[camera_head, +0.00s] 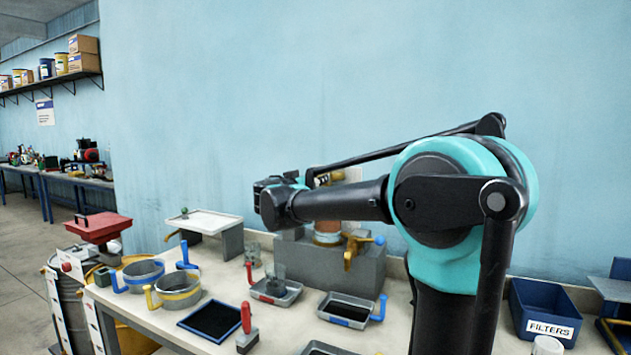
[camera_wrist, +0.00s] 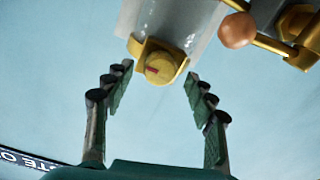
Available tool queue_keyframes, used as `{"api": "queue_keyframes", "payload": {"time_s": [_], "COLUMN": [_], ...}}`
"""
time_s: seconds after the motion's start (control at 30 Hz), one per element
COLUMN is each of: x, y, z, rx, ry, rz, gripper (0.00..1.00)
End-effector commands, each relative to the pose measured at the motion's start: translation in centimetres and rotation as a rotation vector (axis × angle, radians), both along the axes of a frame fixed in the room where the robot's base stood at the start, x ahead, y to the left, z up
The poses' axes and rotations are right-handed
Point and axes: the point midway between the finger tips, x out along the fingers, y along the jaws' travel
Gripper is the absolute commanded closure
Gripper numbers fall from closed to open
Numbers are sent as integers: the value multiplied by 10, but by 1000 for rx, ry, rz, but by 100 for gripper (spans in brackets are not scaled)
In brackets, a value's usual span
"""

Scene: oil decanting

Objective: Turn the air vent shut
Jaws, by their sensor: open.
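A yellow round knob (camera_wrist: 160,68) with a red mark on its face, likely the air vent, shows in the wrist view on a yellow bracket against a pale, clear-looking cylinder (camera_wrist: 170,22). My gripper (camera_wrist: 158,76) is open, with one finger on each side below the knob. No contact with the knob is visible, and the gap in depth is hard to judge. In the head view my arm hides most of the vessel (camera_head: 328,232), which stands on a grey block (camera_head: 300,262).
A copper-coloured ball (camera_wrist: 237,30) and brass fittings (camera_wrist: 298,25) are close right of the knob. On the bench are blue- and yellow-handled pots (camera_head: 180,290), trays (camera_head: 345,310), a red-handled tool (camera_head: 247,330) and a blue FILTERS bin (camera_head: 545,312). A wall stands behind.

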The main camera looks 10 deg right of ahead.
Motion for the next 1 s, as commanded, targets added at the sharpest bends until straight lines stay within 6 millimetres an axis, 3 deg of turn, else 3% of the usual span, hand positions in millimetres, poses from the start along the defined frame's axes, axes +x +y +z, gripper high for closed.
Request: {"api": "queue_keyframes", "payload": {"time_s": [0.2, 0.47, 0.87, 1.0], "x": [12, 13, 12, 12], "y": [-8, -9, -9, -9], "z": [0, 0, 0, 0], "rx": [0, 0, 0, -2], "ry": [0, 0, 0, 2], "rz": [0, 0, 0, 0], "gripper": [44, 44, 91, 94]}}
